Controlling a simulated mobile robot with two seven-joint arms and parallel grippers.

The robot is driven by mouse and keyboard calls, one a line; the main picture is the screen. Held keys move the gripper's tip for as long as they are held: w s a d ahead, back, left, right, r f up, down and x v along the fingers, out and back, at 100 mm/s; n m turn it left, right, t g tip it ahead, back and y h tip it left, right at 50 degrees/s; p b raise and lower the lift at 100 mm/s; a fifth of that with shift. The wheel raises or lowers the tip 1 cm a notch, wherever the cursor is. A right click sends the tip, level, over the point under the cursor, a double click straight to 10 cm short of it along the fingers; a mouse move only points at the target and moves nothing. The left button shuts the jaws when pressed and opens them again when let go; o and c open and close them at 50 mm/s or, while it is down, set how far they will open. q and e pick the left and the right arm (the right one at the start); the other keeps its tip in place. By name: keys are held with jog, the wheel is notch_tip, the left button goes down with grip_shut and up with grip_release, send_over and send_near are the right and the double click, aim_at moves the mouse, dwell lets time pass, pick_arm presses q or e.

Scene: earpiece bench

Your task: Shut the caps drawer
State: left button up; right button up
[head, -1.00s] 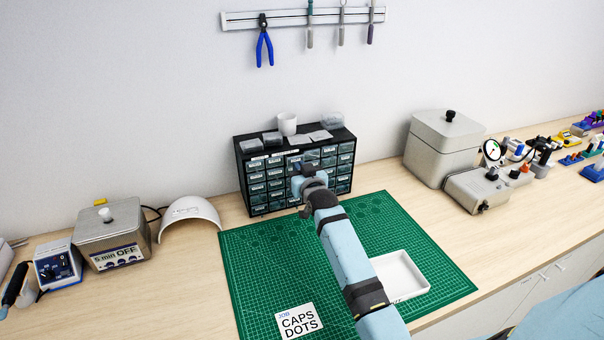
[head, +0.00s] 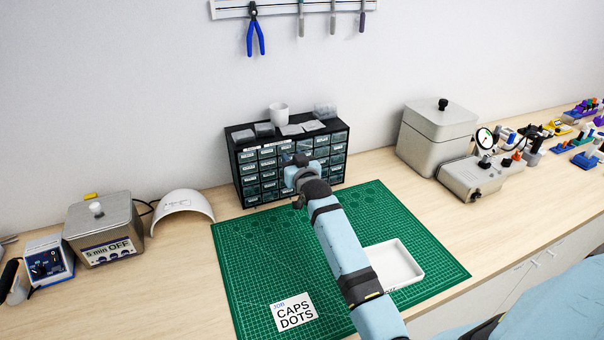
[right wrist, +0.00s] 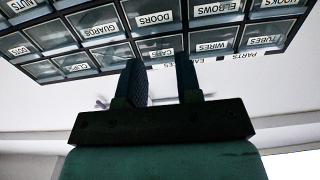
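The dark drawer cabinet (head: 243,185) stands against the wall at the back of the mat, with rows of small labelled clear-fronted drawers. My right gripper (head: 297,160) is in front of its upper middle drawers and hides part of them. In the right wrist view the CAPS label (right wrist: 161,53) shows between and just beyond the two fingers of my right gripper (right wrist: 161,62). The fingers are apart, with nothing visible held between them. I cannot tell whether they touch the drawer front, or whether the caps drawer stands out from its neighbours. My left gripper is not in view.
A white cup (head: 278,113) and small clear boxes sit on the cabinet. A green mat (head: 262,255) holds a CAPS DOTS card (head: 294,312) and a white tray (head: 398,262). A white curved shell (head: 182,208) stands left of the cabinet, a grey lidded box (head: 437,135) right.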

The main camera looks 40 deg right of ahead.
jog(key=b+v, duration=0.1)
jog(key=v, duration=1.1)
jog(key=shift+f, duration=0.1)
